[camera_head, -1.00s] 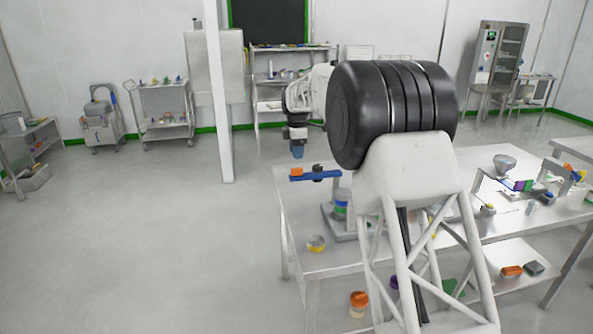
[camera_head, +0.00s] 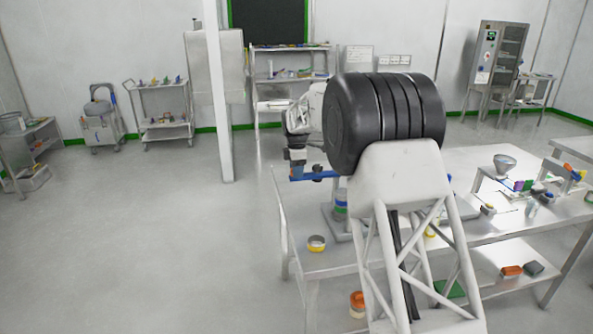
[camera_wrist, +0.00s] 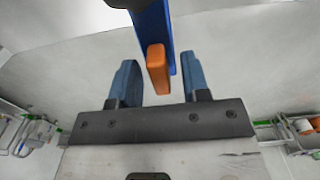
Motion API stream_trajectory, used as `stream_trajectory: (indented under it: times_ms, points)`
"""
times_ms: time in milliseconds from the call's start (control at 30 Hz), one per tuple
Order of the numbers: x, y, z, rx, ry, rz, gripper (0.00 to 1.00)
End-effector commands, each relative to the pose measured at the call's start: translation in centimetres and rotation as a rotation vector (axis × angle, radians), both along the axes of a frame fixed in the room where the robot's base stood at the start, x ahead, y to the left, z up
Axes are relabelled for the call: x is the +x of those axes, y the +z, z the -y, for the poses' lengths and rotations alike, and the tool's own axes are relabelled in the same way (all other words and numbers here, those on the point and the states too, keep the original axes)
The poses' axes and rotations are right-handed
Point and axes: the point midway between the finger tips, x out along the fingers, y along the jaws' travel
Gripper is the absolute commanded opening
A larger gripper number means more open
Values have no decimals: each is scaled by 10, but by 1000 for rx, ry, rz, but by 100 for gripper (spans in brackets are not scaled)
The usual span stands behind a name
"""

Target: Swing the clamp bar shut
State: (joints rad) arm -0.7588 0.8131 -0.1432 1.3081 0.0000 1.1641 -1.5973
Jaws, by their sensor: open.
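The clamp bar (camera_head: 321,176) is blue and sticks out to the left over the table's left end, above a grey fixture. A container with green and blue bands (camera_head: 340,206) stands in that fixture. My gripper (camera_head: 296,172) is at the bar's free left end, partly blending with it in the head view. In the wrist view my gripper (camera_wrist: 158,64) is open, its two blue fingers either side of the bar's orange tip (camera_wrist: 157,68). Gaps show on both sides, so it does not appear gripped. My arm hides the bar's pivot end in the head view.
A yellow-rimmed ring-shaped item (camera_head: 316,243) lies near the table's left edge (camera_head: 287,222). A funnel (camera_head: 504,163) on a stand and several small items are on the table's right part. The floor (camera_head: 140,250) left of the table is clear.

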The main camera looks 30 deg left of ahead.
Motion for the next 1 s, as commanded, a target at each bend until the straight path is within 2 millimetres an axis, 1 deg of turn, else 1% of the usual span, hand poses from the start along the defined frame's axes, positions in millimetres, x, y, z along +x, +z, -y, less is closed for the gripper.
stream_trajectory:
  times_ms: [300,467,500,567,600,1000]
  points:
    - [0,-1,0,1,0,1,43]
    - [0,-1,0,1,0,1,18]
    - [0,-1,0,1,0,1,12]
    - [0,-1,0,0,0,0,3]
    - [0,-1,0,1,0,1,0]
    - [-1,-1,1,1,10,1,0]
